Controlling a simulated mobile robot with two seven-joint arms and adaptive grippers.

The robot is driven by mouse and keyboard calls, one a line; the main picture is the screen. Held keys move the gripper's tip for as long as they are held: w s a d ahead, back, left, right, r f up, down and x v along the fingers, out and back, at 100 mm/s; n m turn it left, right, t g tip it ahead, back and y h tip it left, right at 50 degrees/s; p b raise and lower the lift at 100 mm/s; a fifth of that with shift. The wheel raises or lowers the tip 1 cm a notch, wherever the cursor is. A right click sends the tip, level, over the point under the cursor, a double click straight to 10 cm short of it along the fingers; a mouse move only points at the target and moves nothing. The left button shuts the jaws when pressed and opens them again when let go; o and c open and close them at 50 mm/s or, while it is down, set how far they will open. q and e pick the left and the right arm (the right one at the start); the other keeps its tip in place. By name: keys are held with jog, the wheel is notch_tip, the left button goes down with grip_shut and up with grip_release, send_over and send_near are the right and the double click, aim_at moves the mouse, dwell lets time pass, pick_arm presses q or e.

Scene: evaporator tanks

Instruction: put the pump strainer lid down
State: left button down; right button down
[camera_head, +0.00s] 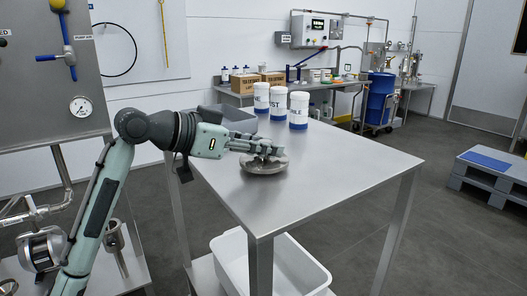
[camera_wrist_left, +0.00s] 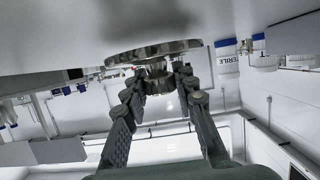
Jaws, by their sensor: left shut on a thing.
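The pump strainer lid (camera_head: 264,167) is a round, shiny metal disc with a knob in its middle. It lies flat at the steel table top (camera_head: 330,180), near the table's left side. Whether it touches the table or hangs just above it, I cannot tell. My left gripper (camera_head: 268,149) reaches in from the left and is shut on the lid's knob. In the left wrist view, which looks upside down, the lid (camera_wrist_left: 152,52) shows level, with my left gripper's fingers (camera_wrist_left: 159,80) on both sides of the knob. My right gripper is not in view.
Three white jars with blue bands (camera_head: 278,103) stand at the table's back, beside a grey tray (camera_head: 232,117). A white bin (camera_head: 285,268) sits below the table. Metal pump parts (camera_head: 40,249) are at the lower left. The table's front and right are clear.

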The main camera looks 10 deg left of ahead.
pick_arm(q)
jog(key=shift+f, duration=0.45)
jog(key=c, duration=1.2)
grip_release()
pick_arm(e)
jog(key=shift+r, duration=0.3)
pick_arm(q)
jog(key=shift+s+a, duration=0.2)
jog(key=shift+a, duration=0.05)
jog(key=v, duration=1)
jog(key=shift+s+a+b, duration=0.2)
jog(key=shift+b, duration=0.2)
jog(key=shift+s+a+r, duration=0.2)
jog(key=shift+s+r, duration=0.05)
jog(key=shift+s, duration=0.05)
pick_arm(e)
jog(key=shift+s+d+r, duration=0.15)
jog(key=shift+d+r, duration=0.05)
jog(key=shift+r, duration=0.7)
